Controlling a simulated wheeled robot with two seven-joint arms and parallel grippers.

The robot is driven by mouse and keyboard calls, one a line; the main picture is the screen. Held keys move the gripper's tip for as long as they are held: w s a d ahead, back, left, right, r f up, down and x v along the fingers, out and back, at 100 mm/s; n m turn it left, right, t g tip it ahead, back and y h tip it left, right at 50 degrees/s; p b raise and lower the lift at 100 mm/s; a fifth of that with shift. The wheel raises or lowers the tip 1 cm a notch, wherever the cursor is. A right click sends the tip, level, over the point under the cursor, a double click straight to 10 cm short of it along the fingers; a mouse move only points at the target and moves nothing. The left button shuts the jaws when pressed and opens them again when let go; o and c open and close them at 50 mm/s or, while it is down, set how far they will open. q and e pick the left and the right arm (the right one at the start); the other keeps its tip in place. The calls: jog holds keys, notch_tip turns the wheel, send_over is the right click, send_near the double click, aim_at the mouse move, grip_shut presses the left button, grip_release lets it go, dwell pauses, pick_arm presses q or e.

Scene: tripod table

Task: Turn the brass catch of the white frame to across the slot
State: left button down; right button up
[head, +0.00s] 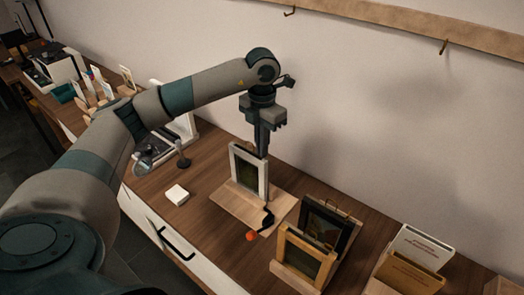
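The white frame (237,165) stands upright on a light wooden stand (228,199) in the middle of the cabinet top, with a dark picture panel inside it. My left gripper (263,153) points straight down at the top right corner of the white frame, its tips close to the top edge. I cannot tell whether it touches. Its fingers look close together, but their gap and anything between them are too small to make out. The brass catch and the slot cannot be made out; the gripper may cover them. My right gripper is not in view.
A black frame (341,241) and a wooden frame (283,247) stand to the right, near a card holder (411,271). A black item with an orange-red ball (252,237) lies before the stand. A white block (176,194) lies left. Hooks hang from a wall rail (380,14).

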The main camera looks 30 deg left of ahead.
pick_arm(q)
jog(key=shift+n+b, duration=0.3)
jog(key=shift+n, duration=0.5)
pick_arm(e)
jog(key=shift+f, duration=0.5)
pick_arm(q)
jog(key=c, duration=2)
grip_release()
jog(key=shift+r, duration=0.1)
